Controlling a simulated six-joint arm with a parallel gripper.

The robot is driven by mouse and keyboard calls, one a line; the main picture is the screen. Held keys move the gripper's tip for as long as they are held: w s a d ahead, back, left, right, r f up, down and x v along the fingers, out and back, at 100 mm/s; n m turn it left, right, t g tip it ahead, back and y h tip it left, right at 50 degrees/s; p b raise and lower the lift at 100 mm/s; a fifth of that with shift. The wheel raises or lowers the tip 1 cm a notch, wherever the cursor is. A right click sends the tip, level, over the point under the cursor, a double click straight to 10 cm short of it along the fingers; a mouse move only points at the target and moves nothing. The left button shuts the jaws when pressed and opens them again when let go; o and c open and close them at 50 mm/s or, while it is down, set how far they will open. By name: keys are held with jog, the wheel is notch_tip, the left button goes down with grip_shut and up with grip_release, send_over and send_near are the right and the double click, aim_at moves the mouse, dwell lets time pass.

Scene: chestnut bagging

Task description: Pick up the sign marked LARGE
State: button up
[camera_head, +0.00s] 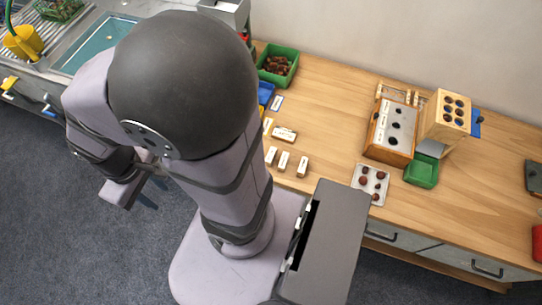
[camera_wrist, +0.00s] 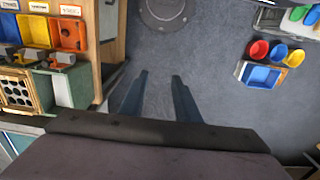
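Several small pale signs with wooden sides lie on the wooden table in the head view. Three stand in a row near the front edge: a left one (camera_head: 271,156), a middle one (camera_head: 284,160) and a right one (camera_head: 302,166). A wider sign (camera_head: 284,134) lies behind them, and another sign (camera_head: 277,103) farther back. Their lettering is too small to read, so I cannot tell which is LARGE. My gripper (camera_wrist: 158,85) is open and empty in the wrist view, over the grey floor. In the head view it is left of the table, away from the signs.
A green bin of chestnuts (camera_head: 277,65) stands at the back. A wooden sorting box (camera_head: 391,132), a tray with chestnuts (camera_head: 370,184) and a green container (camera_head: 421,171) are to the right. Blue, yellow and orange bins (camera_wrist: 69,33) show in the wrist view.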

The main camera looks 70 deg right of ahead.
jog(key=w+a+f+m+t+b, duration=0.1)
jog(key=w+f+m, duration=0.3)
jog(key=f, duration=0.5)
jog(key=w+a+f+m, duration=0.1)
jog(key=w+f+m, duration=0.1)
jog(key=f+m, duration=0.5)
jog(key=s+d+f+m+h, duration=0.45)
jog(key=d+f, duration=0.35)
jog(key=f, duration=0.4)
jog(key=s+d+r+m+g+h+b, duration=0.1)
jog(key=s+d+m+h, duration=0.1)
jog(key=s+d+h, duration=0.7)
jog(key=s+d, duration=0.7)
jog(key=s, duration=0.1)
jog(key=shift+s+d+r+m+b, duration=0.15)
jog(key=shift+s+r+m+b, duration=0.05)
jog(key=shift+r+m+b, duration=0.15)
jog(key=shift+f, duration=0.1)
